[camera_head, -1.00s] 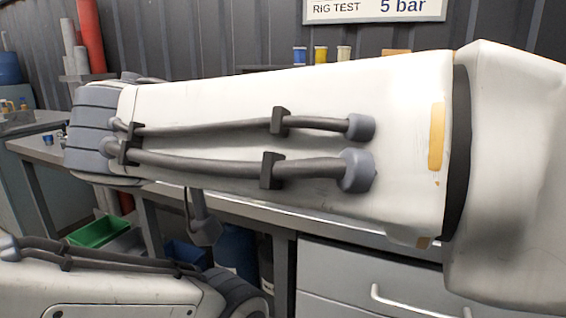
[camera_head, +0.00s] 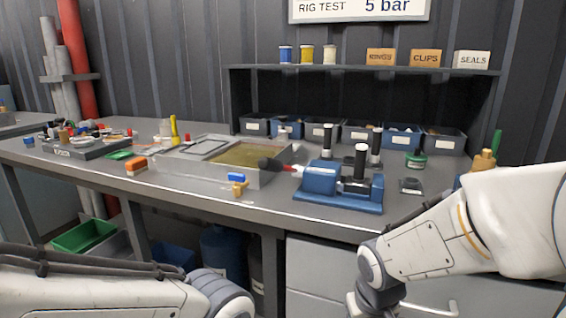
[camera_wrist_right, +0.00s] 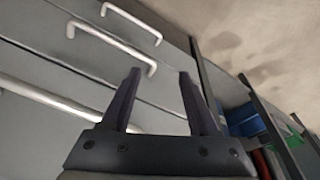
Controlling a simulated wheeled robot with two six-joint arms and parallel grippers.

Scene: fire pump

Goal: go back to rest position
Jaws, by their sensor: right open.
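My right gripper (camera_wrist_right: 160,95) shows in the right wrist view with its two dark fingers apart and nothing between them. Beyond it are grey drawer fronts with white bar handles (camera_wrist_right: 70,105). In the head view my right arm comes in from the right and bends down in front of the bench drawers; its gripper is below the picture. My left arm lies low at the left, and its gripper is out of view. A blue pump (camera_head: 340,188) stands on the grey workbench (camera_head: 225,205), apart from my arms.
A clear tray (camera_head: 225,160) with a yellowish bottom sits mid-bench, with small parts to its left. A shelf (camera_head: 365,69) with spools and labelled boxes stands behind. Green (camera_head: 84,235) and blue bins are under the bench. My right arm is close to the bench's front edge.

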